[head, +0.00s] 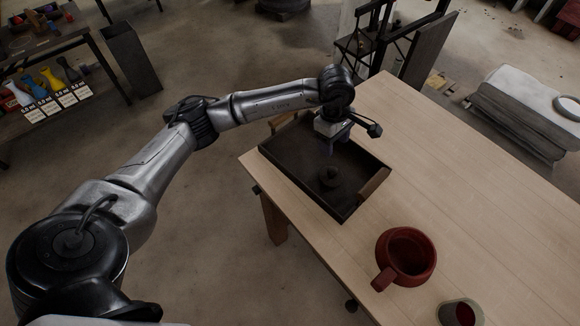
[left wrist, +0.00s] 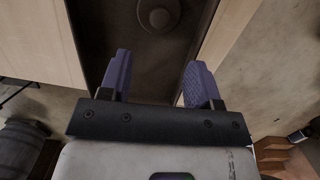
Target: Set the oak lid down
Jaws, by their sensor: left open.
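A dark round lid with a raised knob (head: 331,177) lies in a dark rectangular tray (head: 295,179) on the table. Its colour is nearly that of the tray, so its edge is hard to make out. My left gripper (head: 330,149) is above the tray, just behind the lid in the head view. In the left wrist view the purple fingers (left wrist: 158,62) are spread with nothing between them. The lid's knob (left wrist: 160,14) shows beyond the fingertips, near the top edge of that view. My right gripper is not seen.
The tray has wooden handles (head: 373,185) at its ends. A red pot (head: 381,280) with an open top and a handle stands nearer on the pale table (head: 460,190). A small cup (head: 446,311) stands at the bottom edge. The table's right part is clear.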

